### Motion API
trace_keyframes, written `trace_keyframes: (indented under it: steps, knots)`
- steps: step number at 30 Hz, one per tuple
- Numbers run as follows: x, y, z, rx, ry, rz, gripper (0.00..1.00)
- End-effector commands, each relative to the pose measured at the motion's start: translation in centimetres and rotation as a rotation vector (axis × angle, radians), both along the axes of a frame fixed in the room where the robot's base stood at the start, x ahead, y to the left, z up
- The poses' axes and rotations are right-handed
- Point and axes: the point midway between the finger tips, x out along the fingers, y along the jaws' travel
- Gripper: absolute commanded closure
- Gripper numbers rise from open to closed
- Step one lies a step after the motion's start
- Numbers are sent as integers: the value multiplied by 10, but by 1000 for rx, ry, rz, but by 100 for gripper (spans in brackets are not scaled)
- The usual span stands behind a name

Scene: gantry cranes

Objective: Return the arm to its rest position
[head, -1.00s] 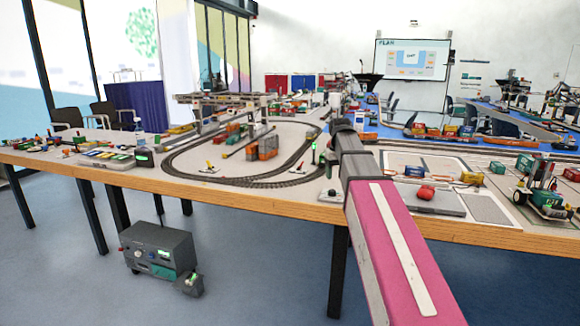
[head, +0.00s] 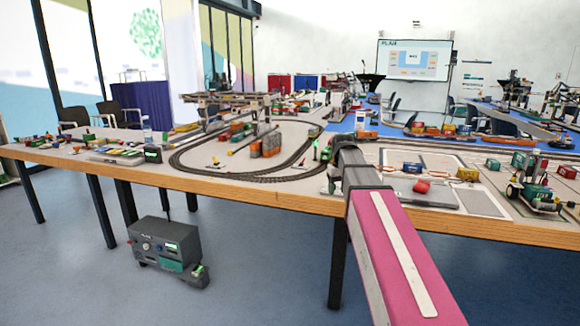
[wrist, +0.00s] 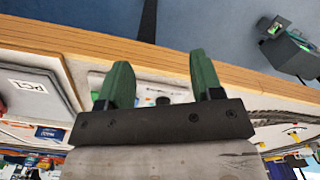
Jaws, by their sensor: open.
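My pink and grey arm (head: 395,245) reaches from the lower right over the front edge of the long table (head: 255,192). Its far end is above the table, between the oval train track and the flat boards on the right. In the wrist view my gripper (wrist: 160,80) shows two green fingers spread wide apart, with nothing held between them. The fingers are over the table near its wooden edge. In the head view the fingers cannot be made out behind the arm's end.
A red piece (head: 421,187) lies on a board right of my arm. A wheeled model crane (head: 533,185) stands at far right. A grey box (head: 166,250) sits on the floor, with open floor around it.

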Motion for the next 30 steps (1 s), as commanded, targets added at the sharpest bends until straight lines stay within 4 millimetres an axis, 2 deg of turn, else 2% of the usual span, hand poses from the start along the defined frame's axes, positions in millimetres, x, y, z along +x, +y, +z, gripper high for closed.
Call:
trace_keyframes:
  steps: [5, 11, 21, 27, 30]
  knots:
    - [-17, 0, -38, 0, 3, -14, 40]
    - [-47, 0, -99, -1, 4, -39, 40]
    - [-116, 0, -202, 0, 1, -91, 40]
    - [-161, 0, -250, 0, 0, -120, 40]
    - [-178, 0, -267, 0, -1, -131, 40]
